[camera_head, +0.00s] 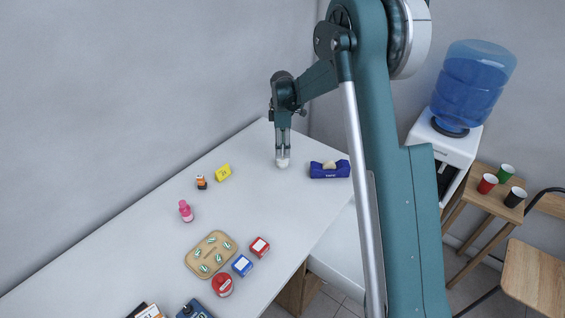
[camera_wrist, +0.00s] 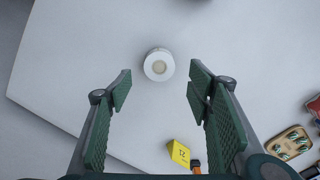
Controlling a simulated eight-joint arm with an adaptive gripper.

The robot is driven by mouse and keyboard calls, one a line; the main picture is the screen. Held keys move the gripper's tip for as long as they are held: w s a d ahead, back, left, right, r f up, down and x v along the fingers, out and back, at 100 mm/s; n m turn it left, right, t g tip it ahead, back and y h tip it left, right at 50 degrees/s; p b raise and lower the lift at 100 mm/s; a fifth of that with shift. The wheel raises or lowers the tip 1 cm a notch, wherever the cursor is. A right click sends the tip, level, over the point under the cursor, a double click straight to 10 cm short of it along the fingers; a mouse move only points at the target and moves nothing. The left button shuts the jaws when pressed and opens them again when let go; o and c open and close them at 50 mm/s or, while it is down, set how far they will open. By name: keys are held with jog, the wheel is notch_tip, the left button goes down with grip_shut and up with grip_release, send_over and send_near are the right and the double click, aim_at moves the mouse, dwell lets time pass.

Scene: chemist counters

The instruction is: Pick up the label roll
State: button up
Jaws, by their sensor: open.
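The label roll (camera_wrist: 159,65) is a small white roll with a beige core, lying on the white counter. In the head view the label roll (camera_head: 282,164) shows as a small white shape at the tips of my gripper (camera_head: 283,154), which points down over the far end of the counter. In the wrist view my gripper (camera_wrist: 160,85) is open, its green-padded fingers wide apart. The roll lies between the finger lines, a little beyond the tips in the picture. Nothing is held. I cannot tell the exact height of the tips above the counter.
A blue tape dispenser (camera_head: 329,169) stands just right of the roll. A yellow block (camera_head: 223,172) and a small orange bottle (camera_head: 201,182) stand to the left. A pink bottle (camera_head: 186,211) and a tan tray (camera_head: 192,262) are nearer. The counter (camera_head: 150,240) around the roll is mostly clear.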

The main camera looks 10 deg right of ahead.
aim_at(282, 159)
jog(key=shift+f, duration=1.25)
jog(key=shift+f, duration=0.1)
jog(key=shift+f, duration=2.55)
jog(key=shift+c, duration=0.5)
jog(key=c, duration=0.9)
